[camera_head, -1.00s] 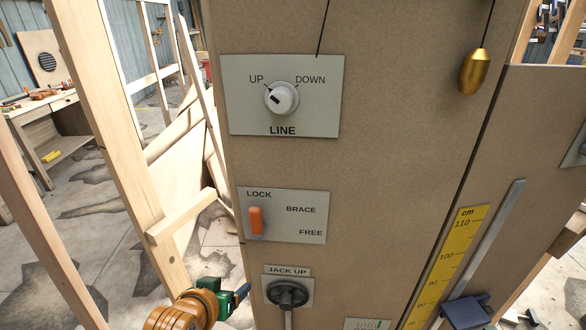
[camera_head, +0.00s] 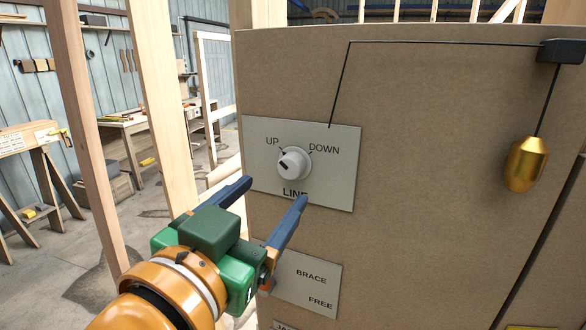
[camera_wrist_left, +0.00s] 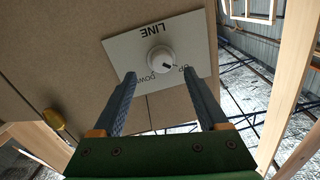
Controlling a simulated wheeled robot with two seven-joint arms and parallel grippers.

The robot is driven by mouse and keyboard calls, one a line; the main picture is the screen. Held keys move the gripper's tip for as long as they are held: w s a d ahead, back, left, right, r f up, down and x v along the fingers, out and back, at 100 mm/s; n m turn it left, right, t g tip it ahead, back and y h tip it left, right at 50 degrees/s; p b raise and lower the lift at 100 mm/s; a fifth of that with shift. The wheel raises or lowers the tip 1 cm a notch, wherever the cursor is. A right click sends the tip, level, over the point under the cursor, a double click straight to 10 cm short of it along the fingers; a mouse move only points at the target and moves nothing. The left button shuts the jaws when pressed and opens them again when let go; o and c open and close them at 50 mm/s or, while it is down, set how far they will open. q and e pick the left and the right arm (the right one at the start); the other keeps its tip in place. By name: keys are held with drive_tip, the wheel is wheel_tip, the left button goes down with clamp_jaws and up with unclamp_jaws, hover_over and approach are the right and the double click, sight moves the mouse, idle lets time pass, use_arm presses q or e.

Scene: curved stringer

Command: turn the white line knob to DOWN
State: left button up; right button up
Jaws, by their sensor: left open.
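The white line knob (camera_head: 294,163) sits on a pale LINE plate (camera_head: 334,190) on the brown panel. Its dark mark points to the upper left, toward UP; DOWN is printed to its upper right. My left gripper (camera_head: 275,191) is open and empty, its blue fingers pointing at the plate just below and left of the knob in the head view. In the left wrist view the knob (camera_wrist_left: 160,59) shows between the two fingertips, beyond them; I cannot tell whether they touch it. My right gripper is not in view.
A brass plumb bob (camera_head: 526,165) hangs on a black line from a dark bracket (camera_head: 562,51) at right. The BRACE/FREE plate (camera_head: 312,284) below is partly hidden by my gripper. Wooden posts (camera_head: 100,130) stand at left, with workbenches behind.

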sight(290, 169)
use_arm(q)
drive_tip(key=b+x, duration=0.2)
drive_tip(key=b, duration=0.1)
drive_tip(key=b+x, duration=0.1)
drive_tip(key=shift+w+r, duration=0.25)
drive_tip(key=shift+r, duration=0.05)
drive_tip(key=x, duration=0.2)
drive_tip(key=shift+w+d, duration=0.1)
drive_tip(key=shift+w, duration=0.25)
drive_tip(key=shift+w+d, duration=0.2)
drive_tip(key=shift+d, duration=0.05)
drive_tip(key=shift+s+a, duration=0.1)
clamp_jaws()
